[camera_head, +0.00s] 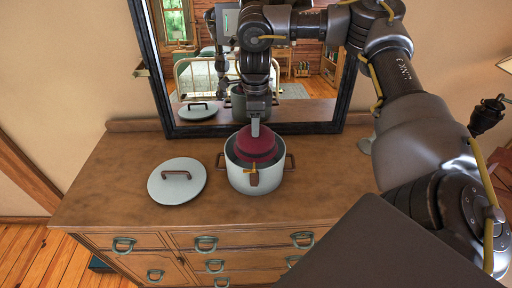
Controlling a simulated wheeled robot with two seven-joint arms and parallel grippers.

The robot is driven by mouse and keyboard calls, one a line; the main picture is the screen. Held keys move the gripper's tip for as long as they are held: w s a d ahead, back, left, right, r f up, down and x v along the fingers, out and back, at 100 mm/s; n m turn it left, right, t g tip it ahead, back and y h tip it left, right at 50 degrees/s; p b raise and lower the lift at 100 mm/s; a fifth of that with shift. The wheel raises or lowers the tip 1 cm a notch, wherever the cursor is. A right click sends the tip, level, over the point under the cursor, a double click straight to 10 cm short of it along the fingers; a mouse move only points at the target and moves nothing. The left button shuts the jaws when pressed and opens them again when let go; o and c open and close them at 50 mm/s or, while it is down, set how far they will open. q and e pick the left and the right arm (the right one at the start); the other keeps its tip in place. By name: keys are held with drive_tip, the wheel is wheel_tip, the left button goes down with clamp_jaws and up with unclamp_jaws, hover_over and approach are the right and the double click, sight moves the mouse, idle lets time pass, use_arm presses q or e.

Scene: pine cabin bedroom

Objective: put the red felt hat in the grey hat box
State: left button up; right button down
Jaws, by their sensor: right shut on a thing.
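The red felt hat (258,145) is dark red and is held from above by my right gripper (255,129). The hat is at the mouth of the grey hat box (241,180), with its lower part inside the rim. The box is round, with brown side handles and a brown and yellow latch at the front. My right gripper is shut on the top of the hat. I cannot tell whether the hat touches the bottom of the box. My left gripper does not show.
The box stands on a wooden dresser (118,190) with drawers. Its round grey lid (177,190) with a brown handle lies to its left. A dark-framed mirror (162,98) stands behind and reflects the room. A lamp is at the far right. The dresser's left end is clear.

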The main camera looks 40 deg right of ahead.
drive_tip(key=shift+w+f+b, duration=0.15)
drive_tip(key=shift+f+b, duration=0.45)
drive_tip(key=shift+f, duration=0.35)
drive_tip(key=shift+w+f, duration=0.15)
drive_tip(key=shift+f, duration=0.3)
wheel_tip(320, 180, down, 6)
drive_tip(key=shift+r, duration=0.25)
drive_tip(key=shift+s+f, duration=0.2)
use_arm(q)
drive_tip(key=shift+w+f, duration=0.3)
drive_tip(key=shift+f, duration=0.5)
use_arm(e)
wheel_tip(320, 180, down, 4)
drive_tip(key=shift+r, duration=0.15)
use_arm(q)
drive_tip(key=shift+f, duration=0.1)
